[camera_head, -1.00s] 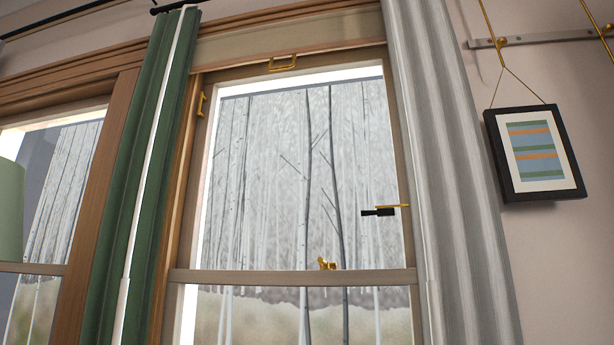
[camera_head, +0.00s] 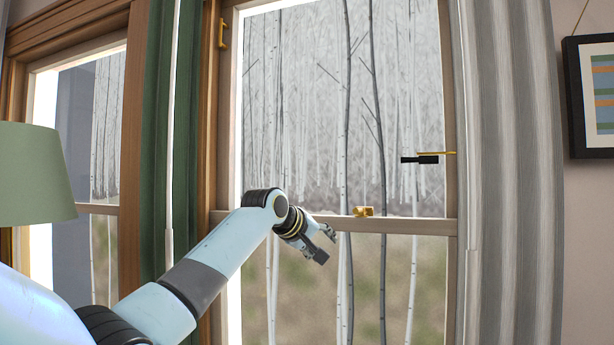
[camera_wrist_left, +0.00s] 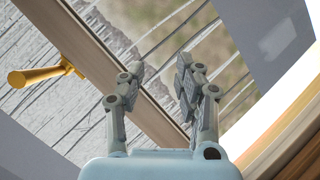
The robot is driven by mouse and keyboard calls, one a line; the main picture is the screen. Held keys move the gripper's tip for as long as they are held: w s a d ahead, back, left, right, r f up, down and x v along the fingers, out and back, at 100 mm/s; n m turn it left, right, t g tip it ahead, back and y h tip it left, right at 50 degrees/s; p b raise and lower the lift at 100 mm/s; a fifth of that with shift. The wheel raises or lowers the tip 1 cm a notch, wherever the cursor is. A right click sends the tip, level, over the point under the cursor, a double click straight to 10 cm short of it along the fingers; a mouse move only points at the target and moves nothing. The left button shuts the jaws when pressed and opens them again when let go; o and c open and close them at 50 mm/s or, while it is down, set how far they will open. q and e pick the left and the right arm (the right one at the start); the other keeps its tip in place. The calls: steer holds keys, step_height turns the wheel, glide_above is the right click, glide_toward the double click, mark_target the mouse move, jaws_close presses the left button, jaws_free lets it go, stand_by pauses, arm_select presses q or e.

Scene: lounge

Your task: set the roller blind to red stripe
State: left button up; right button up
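No roller blind and no red stripe can be made out in either view now. The wooden-framed window (camera_head: 450,100) shows in the head view, with bare glass and trees beyond. My left gripper (camera_head: 325,244) is in front of the lower pane, just below and left of the brass catch on the window's cross rail (camera_head: 410,226). In the left wrist view, its two fingers (camera_wrist_left: 160,72) are spread apart with nothing between them. The rail (camera_wrist_left: 120,85) passes behind the fingers there, and a brass fitting (camera_wrist_left: 40,75) shows at the left. My right gripper is not in view.
A green curtain (camera_head: 158,110) and a white rod (camera_head: 169,150) hang left of the window. A grey curtain (camera_head: 515,170) hangs at its right. A black-and-brass handle (camera_head: 425,159) is on the right side. A green lampshade (camera_head: 35,175) stands at far left.

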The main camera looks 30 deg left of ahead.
arm_select(q)
step_height(320, 180, up, 32)
steer(key=s+a+n+t+h+p, duration=0.1)
steer(key=s+n+t+p, duration=0.1)
steer(key=t, duration=0.2)
steer(key=s+r+n+t+h+p, duration=0.1)
steer(key=s+r, duration=0.3)
steer(key=r, duration=0.5)
steer(key=s+a+r+n+t+p, duration=0.1)
steer(key=s+r, duration=0.4)
steer(key=r, duration=0.3)
steer(key=s+r+n+t+h+p, duration=0.1)
steer(key=s+r, duration=0.3)
steer(key=r, duration=0.5)
steer(key=p+x, duration=0.2)
steer(key=x, duration=0.1)
steer(key=p+x, duration=0.1)
steer(key=x, duration=0.3)
steer(key=p+x, duration=0.2)
steer(key=x, duration=0.2)
steer(key=shift+a+r+p, duration=0.15)
steer(key=shift+r+p, duration=0.15)
steer(key=shift+p, duration=0.05)
steer(key=shift+s, duration=0.1)
jaws_close()
